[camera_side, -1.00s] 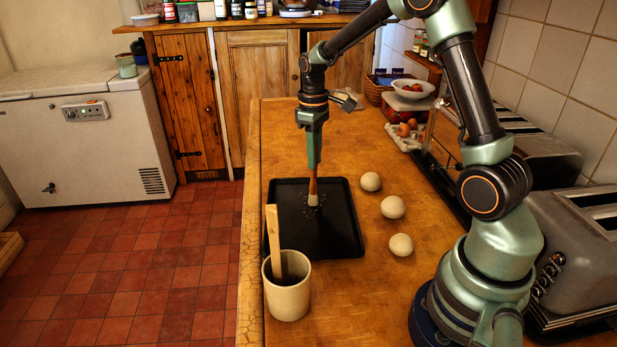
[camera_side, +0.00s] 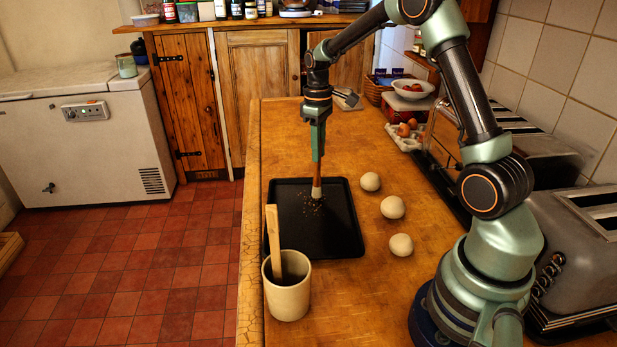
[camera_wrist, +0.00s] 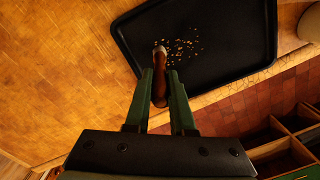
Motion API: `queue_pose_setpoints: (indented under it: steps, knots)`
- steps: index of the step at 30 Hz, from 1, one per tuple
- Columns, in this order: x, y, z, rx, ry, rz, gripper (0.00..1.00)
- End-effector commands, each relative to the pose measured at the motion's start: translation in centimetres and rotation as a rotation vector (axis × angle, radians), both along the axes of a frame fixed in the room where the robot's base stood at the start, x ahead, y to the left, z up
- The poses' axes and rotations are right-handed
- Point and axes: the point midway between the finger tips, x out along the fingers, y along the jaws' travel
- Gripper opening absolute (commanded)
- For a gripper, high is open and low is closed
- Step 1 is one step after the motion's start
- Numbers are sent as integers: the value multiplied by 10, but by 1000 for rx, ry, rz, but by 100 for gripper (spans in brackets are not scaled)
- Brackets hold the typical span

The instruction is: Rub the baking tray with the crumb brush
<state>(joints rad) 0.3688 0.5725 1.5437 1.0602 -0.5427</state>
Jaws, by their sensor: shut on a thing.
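The black baking tray (camera_side: 336,237) lies flat on the wooden worktop, with crumbs (camera_side: 313,207) scattered on it. In the wrist view the tray (camera_wrist: 228,65) is at the upper right and the crumbs (camera_wrist: 183,47) are close to the brush tip. My gripper (camera_side: 317,157) is shut on the handle of the crumb brush (camera_side: 317,184), which hangs upright with its pale bristles down at the tray. I cannot tell whether the bristles touch it. In the wrist view the brush (camera_wrist: 160,75) sits between the two green fingers of my gripper (camera_wrist: 160,88).
A stoneware pot (camera_side: 288,299) holding a wooden utensil (camera_side: 272,234) stands at the tray's near left corner. Several pale dough balls (camera_side: 392,207) lie right of the tray. Toasters (camera_side: 575,240) line the wall. The worktop behind the tray is clear.

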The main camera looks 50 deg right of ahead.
Motion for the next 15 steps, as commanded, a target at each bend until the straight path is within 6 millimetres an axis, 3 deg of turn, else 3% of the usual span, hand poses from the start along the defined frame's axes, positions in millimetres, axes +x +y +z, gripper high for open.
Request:
queue_pose_setpoints:
  steps: [15]
  knots:
    - [-30,37,0,-1,2,1,0]
